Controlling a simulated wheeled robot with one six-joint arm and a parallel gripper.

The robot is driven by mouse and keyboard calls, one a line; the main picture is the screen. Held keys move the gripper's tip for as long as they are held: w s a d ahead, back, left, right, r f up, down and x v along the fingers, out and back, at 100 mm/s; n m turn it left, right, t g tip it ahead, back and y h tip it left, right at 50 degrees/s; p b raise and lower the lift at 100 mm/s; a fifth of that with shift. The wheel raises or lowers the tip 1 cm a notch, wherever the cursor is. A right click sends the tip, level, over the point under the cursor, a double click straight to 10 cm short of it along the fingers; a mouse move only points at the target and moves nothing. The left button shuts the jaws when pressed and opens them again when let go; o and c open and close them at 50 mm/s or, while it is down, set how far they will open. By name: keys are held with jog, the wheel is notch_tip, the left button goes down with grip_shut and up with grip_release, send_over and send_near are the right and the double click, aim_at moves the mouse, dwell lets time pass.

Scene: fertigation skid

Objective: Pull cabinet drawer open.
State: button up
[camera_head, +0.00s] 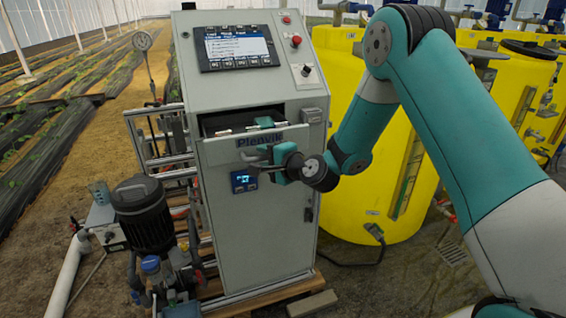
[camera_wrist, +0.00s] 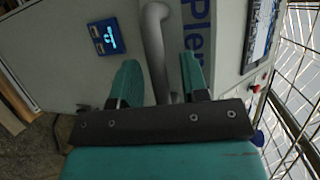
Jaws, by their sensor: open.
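The grey cabinet (camera_head: 255,225) stands upright in the head view. Its drawer front, marked "Plenvik" (camera_head: 250,139), sits below the sloped control panel. A dark opening above that front shows part of the drawer's inside (camera_head: 228,122), with small objects in it, so the drawer appears partly out. My gripper (camera_head: 272,163) is in front of the drawer front. In the wrist view, my gripper's teal fingers (camera_wrist: 160,78) are apart, on either side of a grey handle bar (camera_wrist: 157,45). Whether either finger touches the bar cannot be told.
A small blue display (camera_head: 244,181) is on the cabinet below the drawer. Yellow tanks (camera_head: 365,205) stand close on the right. A dark motor pump (camera_head: 143,215) and pipes are at the left. A block (camera_head: 312,304) lies on the floor in front.

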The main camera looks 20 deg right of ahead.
jog(key=b+v, duration=1.4)
jog(key=v, duration=0.3)
